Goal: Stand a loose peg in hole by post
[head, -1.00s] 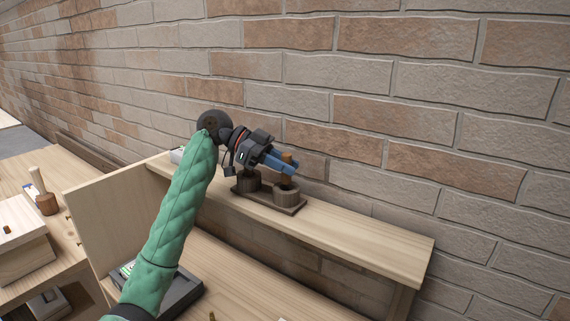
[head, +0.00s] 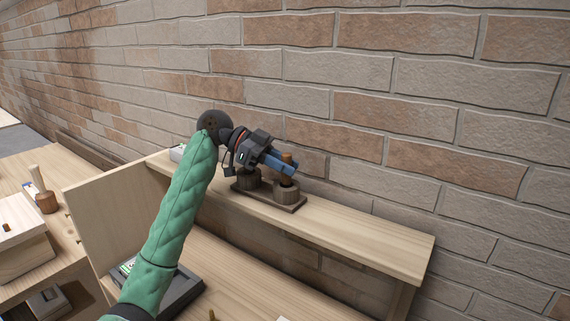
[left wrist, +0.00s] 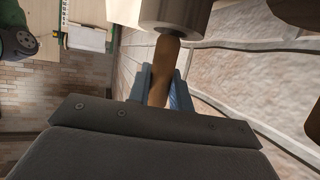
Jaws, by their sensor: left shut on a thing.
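My left gripper (head: 284,166) is shut on an orange-brown wooden peg (head: 287,158) over the shelf. The hole is hidden, so I cannot tell whether the peg's end is inside. My right gripper is out of view.
The pale shelf (head: 365,235) is clear to the right of the base board. The brick wall (head: 430,115) rises close behind it. A dark tray (head: 180,291) is below on the bench. A wooden mallet (head: 46,202) stands at the left.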

